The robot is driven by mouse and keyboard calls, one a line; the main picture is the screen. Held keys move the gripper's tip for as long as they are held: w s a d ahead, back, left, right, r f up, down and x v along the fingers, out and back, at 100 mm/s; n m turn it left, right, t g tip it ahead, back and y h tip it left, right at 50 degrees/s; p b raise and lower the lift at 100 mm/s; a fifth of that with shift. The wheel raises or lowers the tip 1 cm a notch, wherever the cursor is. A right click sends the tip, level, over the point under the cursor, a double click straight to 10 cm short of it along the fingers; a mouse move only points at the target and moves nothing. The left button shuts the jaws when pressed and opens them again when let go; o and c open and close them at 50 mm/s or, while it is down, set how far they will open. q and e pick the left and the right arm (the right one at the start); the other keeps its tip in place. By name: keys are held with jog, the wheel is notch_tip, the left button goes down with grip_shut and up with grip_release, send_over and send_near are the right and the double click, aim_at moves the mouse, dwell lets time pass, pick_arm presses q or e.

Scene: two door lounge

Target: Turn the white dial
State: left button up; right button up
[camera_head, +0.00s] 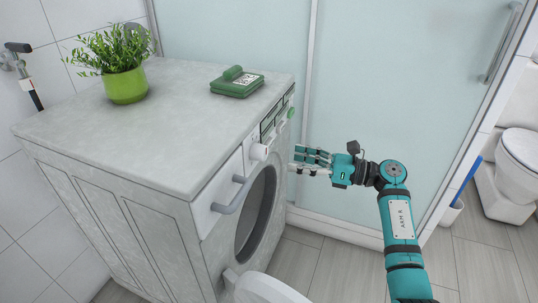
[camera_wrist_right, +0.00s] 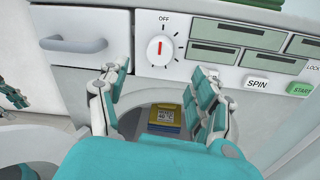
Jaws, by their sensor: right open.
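The white dial (camera_wrist_right: 160,48) is on the washing machine's front panel in the right wrist view, with a red mark pointing up toward OFF. It also shows in the head view (camera_head: 259,151) on the machine's front edge. My right gripper (camera_head: 300,160) is in front of the machine, to the right of the dial in the head view. In the right wrist view its fingers (camera_wrist_right: 160,85) are open and spread apart, below the dial and not around it. Nothing is between them.
A drawer handle (camera_wrist_right: 74,44) and a SPIN button (camera_wrist_right: 257,84) flank the dial. The round door (camera_head: 268,290) stands open below. A glass partition (camera_head: 400,90) is behind.

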aim_at(266, 154)
jog(key=x, duration=0.8)
jog(key=c, duration=1.2)
